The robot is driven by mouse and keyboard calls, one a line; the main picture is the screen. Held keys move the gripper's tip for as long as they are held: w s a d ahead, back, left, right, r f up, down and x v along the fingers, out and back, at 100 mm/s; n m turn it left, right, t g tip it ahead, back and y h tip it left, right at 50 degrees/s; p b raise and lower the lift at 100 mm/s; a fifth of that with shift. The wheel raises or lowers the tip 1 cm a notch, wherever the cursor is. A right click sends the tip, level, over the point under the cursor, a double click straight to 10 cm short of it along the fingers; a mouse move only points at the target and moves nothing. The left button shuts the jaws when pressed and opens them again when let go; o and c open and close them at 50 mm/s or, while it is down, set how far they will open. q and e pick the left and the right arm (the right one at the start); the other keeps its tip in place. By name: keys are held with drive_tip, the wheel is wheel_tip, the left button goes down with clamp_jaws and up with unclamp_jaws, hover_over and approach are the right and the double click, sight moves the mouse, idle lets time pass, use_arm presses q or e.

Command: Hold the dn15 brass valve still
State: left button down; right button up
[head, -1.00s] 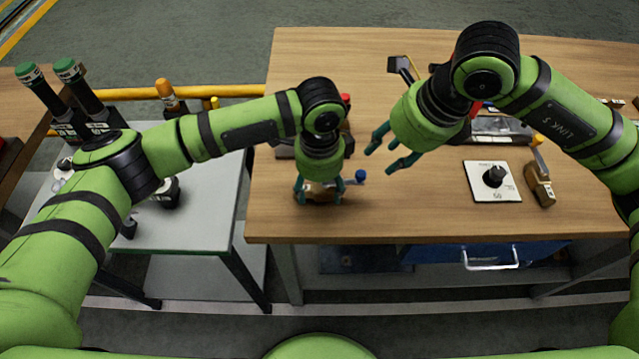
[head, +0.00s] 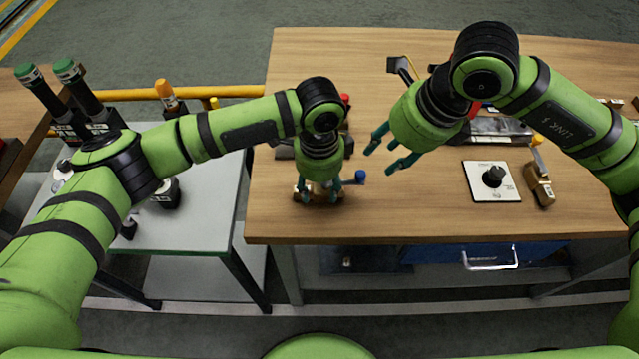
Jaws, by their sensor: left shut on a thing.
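The brass valve (head: 322,196) lies on the wooden bench near its front left corner, partly hidden under my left gripper. Its blue handle end (head: 360,176) sticks out to the right. My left gripper (head: 319,197) points down and is shut on the valve, with one teal finger on each side of it. My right gripper (head: 381,158) hangs over the middle of the bench, right of the valve. Its teal fingers are spread open and nothing is between them.
A white plate with a black knob (head: 493,180) and a brass piece with a yellow top (head: 540,185) lie on the right. A blue drawer (head: 515,254) is under the bench. A grey table (head: 205,225) stands at left. The bench front centre is clear.

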sight(362, 174)
drive_tip(key=w+d+r+n+g+y, duration=0.1)
drive_tip(key=w+d+r+n+g, duration=0.15)
drive_tip(key=n, duration=0.55)
drive_tip(key=shift+n, duration=0.3)
drive_tip(key=x, duration=1.2)
drive_tip(key=shift+w+a, duration=0.2)
clamp_jaws()
